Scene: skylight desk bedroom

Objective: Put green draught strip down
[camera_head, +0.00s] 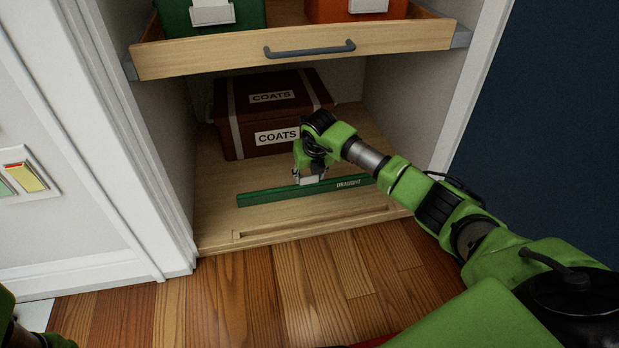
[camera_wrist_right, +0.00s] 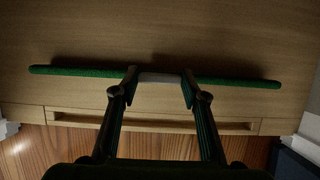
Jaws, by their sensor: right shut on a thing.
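The green draught strip (camera_head: 265,197) is a long thin bar with white "DRAUGHT" lettering. It lies lengthwise across the cupboard, at or just above the wooden cupboard floor (camera_head: 225,222); I cannot tell if it touches. In the right wrist view the strip (camera_wrist_right: 80,70) runs left to right, with a grey middle part between the fingers. My right gripper (camera_head: 312,178) is shut on the strip's middle from above. It also shows in the right wrist view (camera_wrist_right: 159,80). A long slot (camera_wrist_right: 150,121) in the floor lies in front of the strip, towards the room.
A dark red box (camera_head: 250,105) labelled "COATS" stands behind the strip. Above is a pulled-out wooden drawer (camera_head: 200,62) with a green and an orange bin. White cupboard walls (camera_head: 165,150) bound the sides. Wooden room floor (camera_head: 220,300) lies in front.

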